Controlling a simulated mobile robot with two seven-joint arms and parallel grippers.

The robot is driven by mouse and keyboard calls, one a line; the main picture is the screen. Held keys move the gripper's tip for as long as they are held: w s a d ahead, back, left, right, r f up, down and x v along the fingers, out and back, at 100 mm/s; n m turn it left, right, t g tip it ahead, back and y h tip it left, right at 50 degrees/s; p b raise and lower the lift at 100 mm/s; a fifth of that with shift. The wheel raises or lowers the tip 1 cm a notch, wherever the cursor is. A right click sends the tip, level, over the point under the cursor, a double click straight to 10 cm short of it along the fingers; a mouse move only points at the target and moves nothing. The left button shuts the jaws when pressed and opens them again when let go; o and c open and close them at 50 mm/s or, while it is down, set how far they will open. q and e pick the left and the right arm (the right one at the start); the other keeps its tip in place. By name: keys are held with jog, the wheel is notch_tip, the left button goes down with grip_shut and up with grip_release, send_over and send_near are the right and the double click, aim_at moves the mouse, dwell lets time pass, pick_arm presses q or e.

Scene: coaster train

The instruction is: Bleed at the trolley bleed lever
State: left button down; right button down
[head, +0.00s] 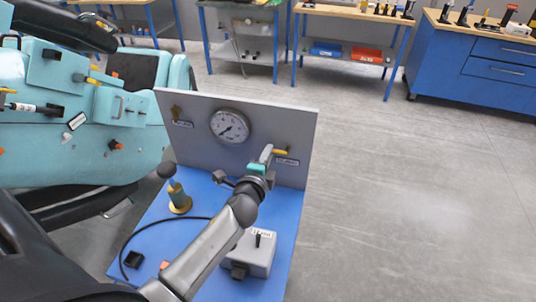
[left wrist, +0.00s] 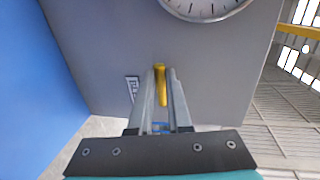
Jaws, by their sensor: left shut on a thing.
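The yellow bleed lever (head: 281,152) is on the right part of an upright grey panel (head: 235,165), beside a small label. My left gripper (head: 267,154) reaches up to it from below, in front of the panel. In the left wrist view the lever (left wrist: 160,88) lies between the two fingers, which are shut on it. The fingers hide part of the lever. The label (left wrist: 132,88) beside it is too small to read. A round gauge (head: 230,126) sits on the panel, left of the lever. My right gripper is not in view.
The panel stands on a blue trolley top (head: 165,232) with a grey box (head: 254,254), a yellow-based post (head: 179,198) and a black cable. A teal coaster car (head: 60,150) stands close on the left. Workbenches line the back; floor at right is clear.

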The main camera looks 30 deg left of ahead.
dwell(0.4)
pick_arm(q)
jog(key=c, duration=0.9)
grip_release()
jog(key=shift+o, duration=0.2)
jog(key=shift+s, duration=0.15)
jog(key=v, duration=1.5)
jog(key=shift+b, duration=0.3)
